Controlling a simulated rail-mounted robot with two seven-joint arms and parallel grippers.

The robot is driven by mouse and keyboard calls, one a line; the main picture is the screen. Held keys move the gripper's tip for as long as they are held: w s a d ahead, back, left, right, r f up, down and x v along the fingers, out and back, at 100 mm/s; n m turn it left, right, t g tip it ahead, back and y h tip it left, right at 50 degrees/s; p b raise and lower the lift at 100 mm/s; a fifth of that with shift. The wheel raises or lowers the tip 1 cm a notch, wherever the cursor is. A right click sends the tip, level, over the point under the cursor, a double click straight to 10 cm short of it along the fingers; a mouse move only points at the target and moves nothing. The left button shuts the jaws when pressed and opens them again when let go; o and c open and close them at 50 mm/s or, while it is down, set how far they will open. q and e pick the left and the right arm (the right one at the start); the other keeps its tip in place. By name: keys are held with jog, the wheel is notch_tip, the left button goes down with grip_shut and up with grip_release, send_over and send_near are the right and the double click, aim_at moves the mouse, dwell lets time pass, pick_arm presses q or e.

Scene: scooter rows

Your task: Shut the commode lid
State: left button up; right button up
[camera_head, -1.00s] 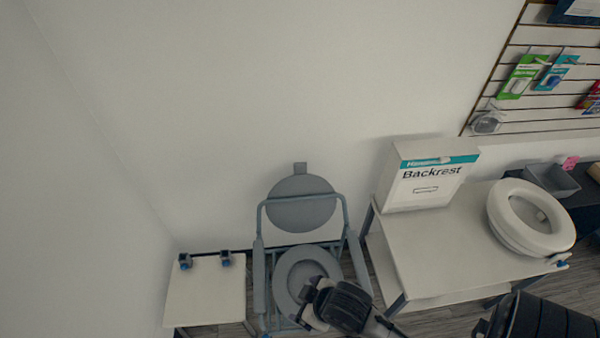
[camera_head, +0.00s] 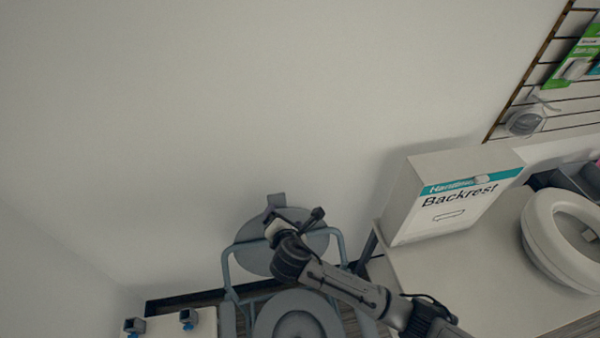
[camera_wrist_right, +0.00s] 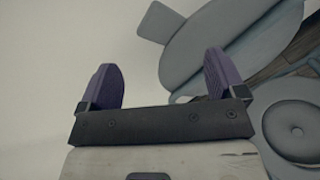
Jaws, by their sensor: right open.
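The commode (camera_head: 228,318) is a grey-blue frame chair with a round seat (camera_head: 272,322). Its grey round lid (camera_head: 254,252) stands raised behind the seat, with a small tab on top, against the wall side. My right gripper (camera_head: 293,217) is in front of the lid's upper part and hides some of it. In the right wrist view my right gripper (camera_wrist_right: 163,80) is open and empty. There the lid (camera_wrist_right: 215,45) is at the upper right and the seat (camera_wrist_right: 292,128) below it. Whether a finger touches the lid I cannot tell. My left gripper is out of view.
A white table (camera_head: 470,285) at the right holds a Backrest box (camera_head: 450,205) and a white raised toilet seat (camera_head: 540,240). A small white-topped stand (camera_head: 180,325) is left of the commode. The commode's armrest bars flank the lid.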

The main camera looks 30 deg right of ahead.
aim_at(276, 196)
jog(key=w+f+n, duration=0.1)
jog(key=w+n, duration=0.2)
jog(key=w+d+f+n+b, duration=0.1)
jog(key=w+n, duration=0.2)
jog(key=w, duration=0.1)
jog(key=w+d+f+n+t+b, duration=0.1)
jog(key=w+n, duration=0.2)
jog(key=w, duration=0.1)
jog(key=shift+d+f, duration=0.25)
jog(key=shift+f, duration=0.15)
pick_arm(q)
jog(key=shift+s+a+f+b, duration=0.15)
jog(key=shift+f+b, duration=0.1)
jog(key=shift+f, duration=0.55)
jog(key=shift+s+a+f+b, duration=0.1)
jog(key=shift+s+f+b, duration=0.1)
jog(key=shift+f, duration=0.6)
pick_arm(e)
jog(key=shift+x, duration=0.95)
jog(key=shift+c, duration=0.2)
jog(key=c, duration=1.2)
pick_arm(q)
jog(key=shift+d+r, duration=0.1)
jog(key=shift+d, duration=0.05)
pick_arm(e)
jog(key=shift+s, duration=0.1)
jog(key=shift+c, duration=0.2)
